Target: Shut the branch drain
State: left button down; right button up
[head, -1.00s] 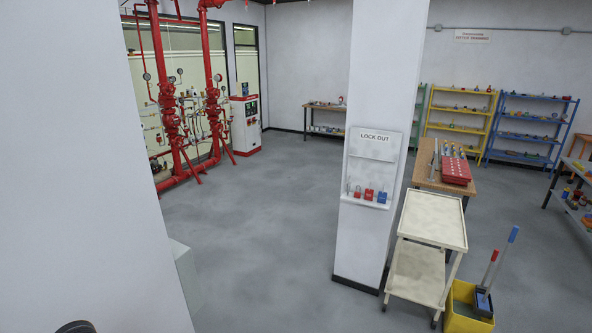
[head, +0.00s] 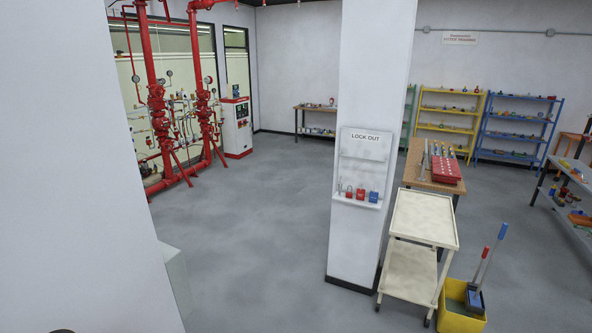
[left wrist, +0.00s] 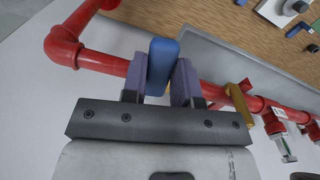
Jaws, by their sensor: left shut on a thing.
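In the left wrist view, my left gripper (left wrist: 159,80) has its two purple-grey pads shut on a blue handle (left wrist: 163,55). The handle stands up between the pads, in front of a red pipe (left wrist: 105,61). Its lower end and its joint to the pipe are hidden by the gripper. I cannot tell from this view whether the valve under it is open or shut. A yellow handle (left wrist: 240,99) is on the pipe to the right, apart from the gripper. My right gripper is in neither view.
In the head view, a white pillar with a lock-out board (head: 362,165) stands in the middle. A cream cart (head: 424,217) and a yellow bucket (head: 461,310) are at the lower right. Red riser pipes (head: 155,95) stand at the back left. The grey floor between is clear.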

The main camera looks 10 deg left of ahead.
pick_arm(q)
jog(key=shift+s+a+f+m+b, duration=0.1)
jog(key=shift+s+m+b, duration=0.3)
jog(key=shift+m, duration=0.1)
jog(key=shift+s, duration=0.15)
jog(key=shift+m, duration=0.3)
jog(key=shift+s+b, duration=0.15)
jog(key=shift+b, duration=0.2)
jog(key=c, duration=0.9)
grip_release()
notch_tip(320, 180, up, 6)
jog(key=shift+r+p, duration=0.1)
jog(key=shift+p, duration=1.1)
